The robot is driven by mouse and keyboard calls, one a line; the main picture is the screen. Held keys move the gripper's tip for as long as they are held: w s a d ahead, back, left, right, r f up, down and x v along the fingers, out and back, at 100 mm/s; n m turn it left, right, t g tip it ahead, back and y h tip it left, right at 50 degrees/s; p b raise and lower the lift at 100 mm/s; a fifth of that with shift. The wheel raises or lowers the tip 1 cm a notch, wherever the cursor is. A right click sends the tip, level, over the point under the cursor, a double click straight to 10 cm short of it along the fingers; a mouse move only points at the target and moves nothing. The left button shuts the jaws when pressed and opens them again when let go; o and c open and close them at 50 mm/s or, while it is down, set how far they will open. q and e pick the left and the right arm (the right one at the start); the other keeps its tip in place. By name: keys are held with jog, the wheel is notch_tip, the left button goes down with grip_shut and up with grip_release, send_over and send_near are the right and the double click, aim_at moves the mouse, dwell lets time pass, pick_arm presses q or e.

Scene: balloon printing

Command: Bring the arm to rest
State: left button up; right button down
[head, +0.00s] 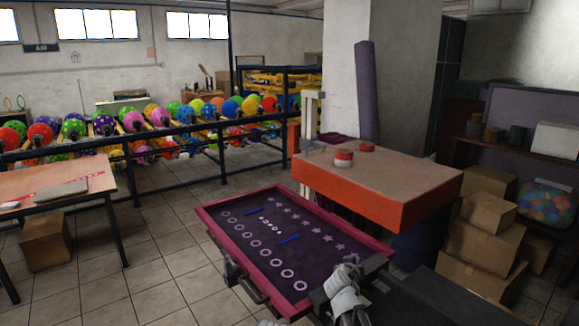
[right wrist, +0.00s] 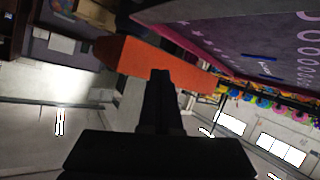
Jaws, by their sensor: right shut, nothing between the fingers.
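My right gripper (right wrist: 160,78) shows in the right wrist view as dark fingers closed together, with nothing between them. In the head view, my right arm comes in at the bottom, with its white and black wrist parts in front of the near right corner of the printing screen; the fingertips are hard to make out there. The printing screen (head: 221,217) has a magenta frame and a dark purple surface with rows of rings, stars and small white marks. Two blue strips lie on it. My left gripper is not in view.
An orange-sided table (head: 350,200) stands behind the screen, with red-and-white tins (head: 344,158) on top. Cardboard boxes (head: 484,245) are stacked at the right. A rack of colourful balloons (head: 133,121) stands at the back left. A wooden table (head: 90,170) stands left; tiled floor lies between.

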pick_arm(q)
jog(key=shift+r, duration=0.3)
pick_arm(e)
jog(key=s+a+f+n+g+y, duration=0.1)
jog(key=s+a+f+g, duration=0.3)
jog(key=s, duration=0.7)
jog(key=s+a+f+n+g+y, duration=0.2)
jog(key=s+a+f+g, duration=0.2)
jog(key=s, duration=0.7)
jog(key=s+a+f+n+g+y, duration=0.1)
jog(key=s+a+f+g, duration=0.3)
jog(key=s, duration=0.7)
jog(key=shift+a+f+n+g, duration=0.3)
jog(key=shift+a+f+n, duration=0.2)
jog(key=shift+a+n, duration=0.55)
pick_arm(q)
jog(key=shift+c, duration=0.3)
pick_arm(e)
jog(key=shift+a+m, duration=0.2)
jog(key=shift+m, duration=0.05)
